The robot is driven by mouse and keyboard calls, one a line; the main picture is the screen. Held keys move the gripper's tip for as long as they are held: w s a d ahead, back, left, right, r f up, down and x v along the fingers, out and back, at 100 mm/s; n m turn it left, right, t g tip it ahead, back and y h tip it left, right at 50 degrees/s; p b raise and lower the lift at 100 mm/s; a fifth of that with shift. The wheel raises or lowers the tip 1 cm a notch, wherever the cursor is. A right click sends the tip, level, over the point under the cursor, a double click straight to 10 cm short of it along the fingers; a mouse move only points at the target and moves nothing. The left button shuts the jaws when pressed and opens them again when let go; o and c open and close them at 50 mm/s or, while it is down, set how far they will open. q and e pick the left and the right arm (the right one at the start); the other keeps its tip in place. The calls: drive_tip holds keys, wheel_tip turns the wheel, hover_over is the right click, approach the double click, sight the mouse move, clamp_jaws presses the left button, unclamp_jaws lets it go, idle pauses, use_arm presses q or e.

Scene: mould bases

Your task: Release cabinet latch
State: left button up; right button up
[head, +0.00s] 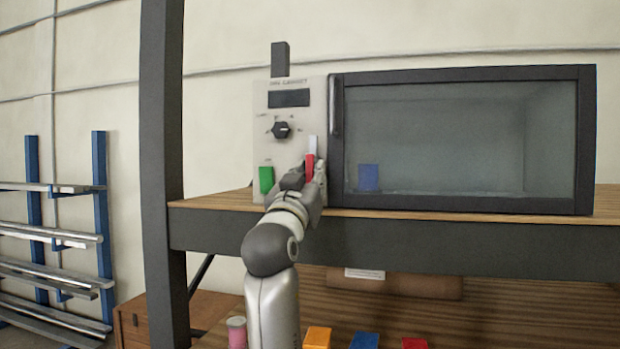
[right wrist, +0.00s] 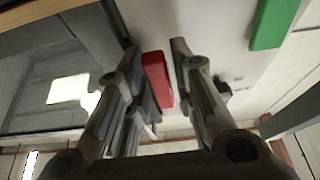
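The cabinet (head: 460,75) stands on a wooden shelf, its dark-framed glass door closed. On the pale control panel (head: 262,110) at its left is a red latch piece (head: 310,167) below a white strip (head: 312,145). My right gripper (head: 308,186) is at the panel's lower right, just at the red piece, partly hiding it. In the right wrist view the red piece (right wrist: 157,80) lies between the two fingers of the right gripper (right wrist: 155,52). The fingers are apart, with a gap visible on the right side; contact on the left side is unclear. My left gripper is not in view.
The panel also has a green button (head: 266,180), a black knob (head: 281,130) and a dark display (head: 289,98). A blue block (head: 369,177) shows behind the glass. A dark post (head: 163,170) stands left of the panel. Coloured blocks (head: 364,341) lie on the lower level.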

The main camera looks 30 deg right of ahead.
drive_tip(key=v, duration=1.2)
idle(0.3)
